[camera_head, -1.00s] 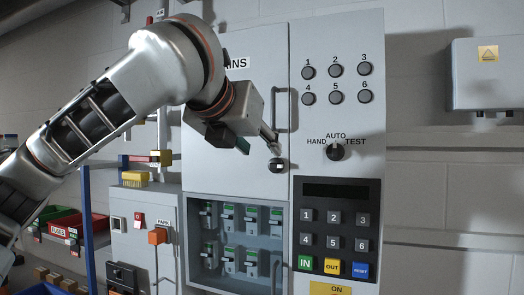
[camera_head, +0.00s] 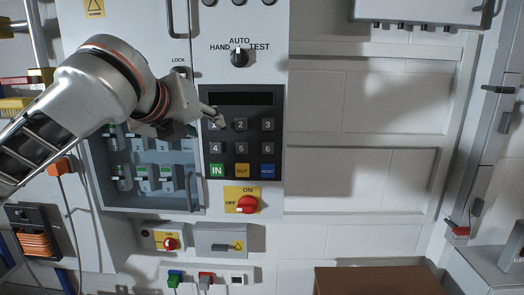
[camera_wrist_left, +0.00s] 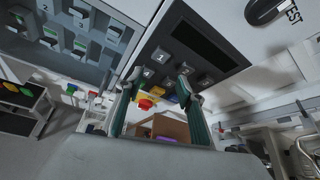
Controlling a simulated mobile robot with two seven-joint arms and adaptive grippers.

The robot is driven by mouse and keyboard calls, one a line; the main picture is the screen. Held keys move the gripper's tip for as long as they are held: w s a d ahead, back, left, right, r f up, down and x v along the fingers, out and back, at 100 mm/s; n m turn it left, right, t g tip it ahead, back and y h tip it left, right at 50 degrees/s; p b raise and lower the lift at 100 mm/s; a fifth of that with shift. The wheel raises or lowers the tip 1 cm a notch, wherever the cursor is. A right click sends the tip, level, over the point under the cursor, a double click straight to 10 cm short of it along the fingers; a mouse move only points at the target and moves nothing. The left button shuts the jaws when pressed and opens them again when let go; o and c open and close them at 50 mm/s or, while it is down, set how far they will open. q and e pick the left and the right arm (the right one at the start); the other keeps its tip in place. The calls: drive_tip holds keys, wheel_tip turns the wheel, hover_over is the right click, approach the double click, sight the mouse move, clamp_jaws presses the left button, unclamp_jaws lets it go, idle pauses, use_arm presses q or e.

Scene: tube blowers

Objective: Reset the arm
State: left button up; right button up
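My left arm comes in from the left in the head view. My left gripper (camera_head: 213,119) is in front of the upper left of a black keypad (camera_head: 243,160), close to key 1; I cannot tell whether it touches. In the left wrist view the two fingers of the left gripper (camera_wrist_left: 160,82) stand apart with nothing between them. The keypad (camera_wrist_left: 214,54) shows there beyond the fingertips, with its dark display. My right gripper is in neither view.
A HAND-AUTO-TEST knob (camera_head: 240,57) sits above the keypad and a red rotary switch (camera_head: 248,204) below it. A breaker compartment (camera_head: 110,190) lies behind my left arm. A brown box (camera_head: 380,281) stands at the bottom.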

use_arm(q)
wheel_tip(320, 180, down, 18)
drive_tip(key=d+n+h, duration=0.2)
drive_tip(key=d+n, duration=0.1)
drive_tip(key=n, duration=0.4)
drive_tip(key=s+a+f+n+g+y, duration=0.1)
drive_tip(key=s+a+f+n, duration=0.2)
drive_tip(key=f, duration=0.4)
drive_tip(key=s+a+f+n+y, duration=0.1)
drive_tip(key=s+a+f+n, duration=0.1)
drive_tip(key=a+f+n, duration=0.3)
drive_tip(key=s+a+f+n+g+y, duration=0.2)
drive_tip(key=s+a+f+n+y, duration=0.3)
drive_tip(key=s+a+f, duration=0.55)
drive_tip(key=s+a+f+n+g+y, duration=0.2)
drive_tip(key=s+a+f+n, duration=0.55)
drive_tip(key=s+f, duration=0.5)
drive_tip(key=d+f+n+t+h, duration=0.2)
drive_tip(key=d+f+h, duration=0.4)
drive_tip(key=d+f, duration=0.7)
wheel_tip(320, 180, down, 2)
drive_tip(key=shift+w+d+f+t, duration=0.1)
drive_tip(key=shift+w+d+t, duration=0.05)
drive_tip(key=shift+t, duration=0.35)
